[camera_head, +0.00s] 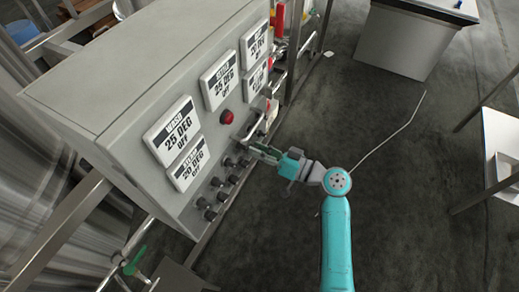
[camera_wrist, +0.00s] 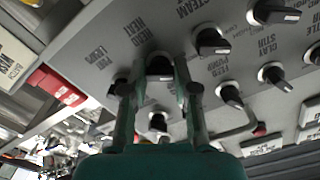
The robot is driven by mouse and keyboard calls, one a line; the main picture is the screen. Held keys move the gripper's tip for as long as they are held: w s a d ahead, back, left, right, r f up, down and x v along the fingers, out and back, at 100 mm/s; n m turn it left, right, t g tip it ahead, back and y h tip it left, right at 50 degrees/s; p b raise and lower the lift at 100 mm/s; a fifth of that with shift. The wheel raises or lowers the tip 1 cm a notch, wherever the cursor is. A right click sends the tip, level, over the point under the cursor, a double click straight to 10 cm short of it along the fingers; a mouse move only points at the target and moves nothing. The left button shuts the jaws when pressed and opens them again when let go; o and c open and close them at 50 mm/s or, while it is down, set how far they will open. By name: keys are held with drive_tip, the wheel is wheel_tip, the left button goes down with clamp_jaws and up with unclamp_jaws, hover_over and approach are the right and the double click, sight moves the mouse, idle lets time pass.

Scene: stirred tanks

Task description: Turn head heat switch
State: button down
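The head heat switch (camera_wrist: 159,66) is a black rotary knob on the grey panel, below a label that seems to read HEAD HEAT in the wrist view. My gripper (camera_wrist: 158,90) has its two dark green fingers apart, one on each side of this knob. I cannot tell whether the fingers touch it. The pointer of the knob is partly hidden. In the head view my gripper (camera_head: 262,150) is at the front face of the control box, and the knob is hidden there.
The grey control box (camera_head: 165,60) carries several white displays and a red button (camera_head: 227,117). More black knobs sit close by, such as the one under STEAM (camera_wrist: 211,42) and the one under PUMP (camera_wrist: 230,95). A red part (camera_wrist: 55,85) lies left. Open floor is right.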

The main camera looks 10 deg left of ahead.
drive_tip(key=shift+m, duration=3.9)
drive_tip(key=c, duration=0.9)
unclamp_jaws()
drive_tip(key=v, duration=1.2)
